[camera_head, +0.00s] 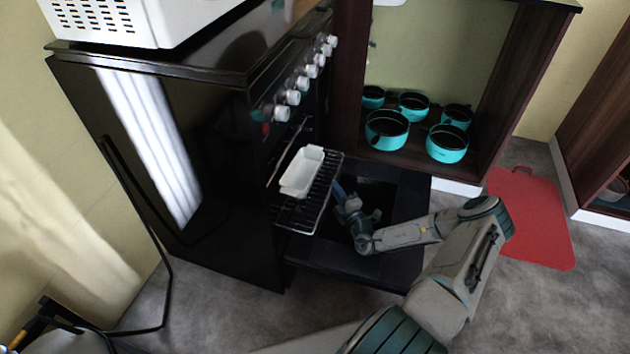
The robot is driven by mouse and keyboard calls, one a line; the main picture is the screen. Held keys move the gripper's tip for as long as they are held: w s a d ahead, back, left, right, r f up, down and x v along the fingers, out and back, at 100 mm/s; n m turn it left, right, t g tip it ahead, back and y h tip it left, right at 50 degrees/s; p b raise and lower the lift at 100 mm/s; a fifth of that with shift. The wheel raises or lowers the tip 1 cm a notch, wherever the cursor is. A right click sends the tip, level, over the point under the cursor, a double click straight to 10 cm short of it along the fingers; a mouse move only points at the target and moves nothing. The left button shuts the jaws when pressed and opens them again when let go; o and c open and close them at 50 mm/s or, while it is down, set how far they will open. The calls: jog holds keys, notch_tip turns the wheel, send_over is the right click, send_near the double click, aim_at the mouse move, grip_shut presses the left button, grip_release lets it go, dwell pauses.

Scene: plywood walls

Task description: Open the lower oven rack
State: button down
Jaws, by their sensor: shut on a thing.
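The black oven (190,140) stands at the left with its door (400,215) folded down flat. A wire oven rack (312,208) sticks out of the opening above the door, with a white rectangular dish (302,171) on it. My gripper (338,188) is at the rack's front edge, over the open door, and is shut on the rack. The fingertips are small and dark here, so the exact grip point is hard to see. The rear of the rack is hidden inside the oven.
White knobs (293,97) line the oven front above the opening. A dark wooden cabinet (345,70) holding several turquoise pots (388,130) stands right of the oven. A red mat or board (530,217) lies on the grey floor at the right.

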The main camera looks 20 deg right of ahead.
jog(key=s+d, duration=0.3)
jog(key=d, duration=0.2)
jog(key=s+d, duration=0.2)
jog(key=d, duration=0.1)
jog(key=shift+s+d+p, duration=0.1)
jog(key=shift+s+p, duration=0.2)
jog(key=shift+p, duration=0.05)
jog(key=c, duration=1.8)
grip_release()
jog(key=shift+c, duration=0.2)
jog(key=shift+r, duration=0.1)
